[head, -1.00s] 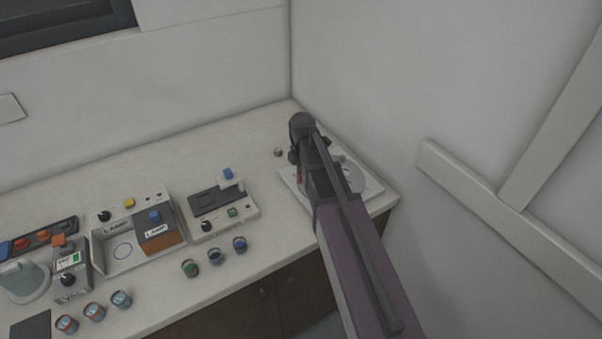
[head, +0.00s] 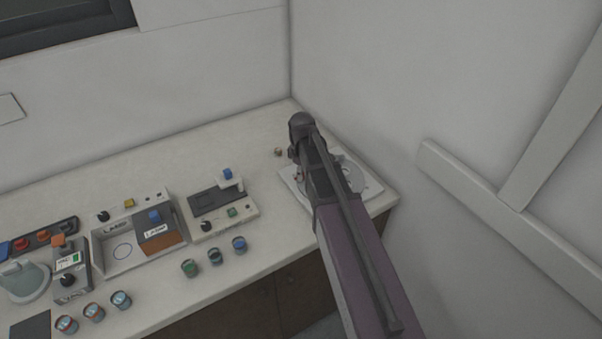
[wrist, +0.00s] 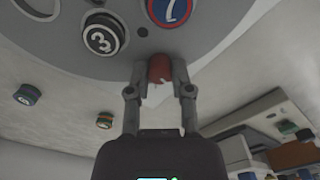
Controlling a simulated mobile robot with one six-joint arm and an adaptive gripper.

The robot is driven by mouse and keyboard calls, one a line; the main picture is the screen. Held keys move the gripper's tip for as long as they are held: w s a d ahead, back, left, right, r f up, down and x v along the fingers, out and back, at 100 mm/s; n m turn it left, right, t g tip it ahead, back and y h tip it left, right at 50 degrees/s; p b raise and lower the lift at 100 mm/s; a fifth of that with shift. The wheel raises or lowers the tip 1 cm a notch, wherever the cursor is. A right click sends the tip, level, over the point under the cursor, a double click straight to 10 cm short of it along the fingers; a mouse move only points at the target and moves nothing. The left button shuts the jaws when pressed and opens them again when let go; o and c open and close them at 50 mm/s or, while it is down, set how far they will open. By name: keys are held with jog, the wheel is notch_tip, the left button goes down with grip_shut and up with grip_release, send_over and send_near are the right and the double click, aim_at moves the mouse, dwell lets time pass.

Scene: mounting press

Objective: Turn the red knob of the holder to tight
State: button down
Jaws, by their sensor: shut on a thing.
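The red knob (wrist: 160,68) is between the fingertips of my gripper (wrist: 160,75) in the wrist view, and the fingers are shut on it. The knob sits at the rim of the round grey holder (wrist: 62,55), which carries a dark piece marked 3 (wrist: 103,37) and a blue piece with a red rim (wrist: 170,10). In the head view my arm hides the knob and the gripper's fingertips. Part of the holder's pale square base (head: 372,190) shows at the bench's right corner. I cannot tell the knob's turn setting.
In the head view several small jars (head: 215,256) stand along the bench's front, left of my arm. The right wall is close beside the holder.

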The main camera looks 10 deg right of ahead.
jog(key=m, duration=0.5)
jog(key=shift+m, duration=0.3)
jog(key=m, duration=0.9)
jog(key=shift+m, duration=0.4)
jog(key=m, duration=0.4)
jog(key=shift+m, duration=0.3)
jog(key=m, duration=0.4)
jog(key=shift+m, duration=0.3)
jog(key=m, duration=1.3)
jog(key=shift+m, duration=0.4)
